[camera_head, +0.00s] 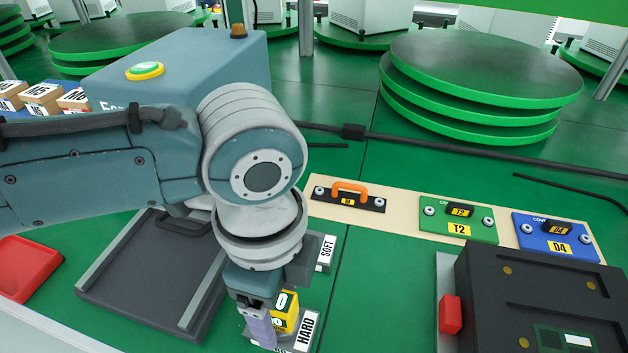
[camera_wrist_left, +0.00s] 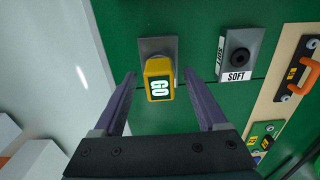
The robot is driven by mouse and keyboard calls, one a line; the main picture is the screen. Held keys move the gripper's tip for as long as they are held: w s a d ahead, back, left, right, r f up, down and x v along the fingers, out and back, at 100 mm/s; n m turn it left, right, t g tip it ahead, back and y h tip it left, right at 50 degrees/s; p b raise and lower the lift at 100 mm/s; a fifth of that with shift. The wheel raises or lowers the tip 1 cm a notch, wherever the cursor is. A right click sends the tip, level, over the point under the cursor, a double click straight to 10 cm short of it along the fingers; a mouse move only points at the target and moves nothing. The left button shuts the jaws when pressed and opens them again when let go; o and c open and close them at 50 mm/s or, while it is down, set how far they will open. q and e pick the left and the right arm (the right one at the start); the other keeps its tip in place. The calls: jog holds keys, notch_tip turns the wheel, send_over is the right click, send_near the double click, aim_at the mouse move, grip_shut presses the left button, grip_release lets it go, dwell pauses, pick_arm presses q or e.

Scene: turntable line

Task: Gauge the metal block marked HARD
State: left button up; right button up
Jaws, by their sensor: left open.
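The metal block marked HARD (camera_head: 306,330) stands at the bottom of the head view, partly hidden by my left gripper (camera_head: 268,328). A yellow piece marked GO (camera_head: 286,311) is at the HARD block; it also shows in the left wrist view (camera_wrist_left: 159,79), in front of a grey block (camera_wrist_left: 158,46). My left gripper is open, its purple fingers on either side of the yellow piece with gaps. Whether the yellow piece sits in or on the block I cannot tell. The SOFT block (camera_wrist_left: 240,52) stands beside it, with a round dark hole on top.
A beige strip (camera_head: 400,216) holds a black plate with an orange handle (camera_head: 349,190), a green T2 plate (camera_head: 457,220) and a blue D4 plate (camera_head: 556,237). A dark box (camera_head: 540,300) stands right, a grey tray (camera_head: 150,275) left, a red tray (camera_head: 25,268) far left.

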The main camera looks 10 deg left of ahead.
pick_arm(q)
notch_tip(320, 180, up, 9)
jog(key=shift+f+p, duration=0.1)
jog(key=shift+p, duration=1.15)
jog(key=shift+r, duration=0.55)
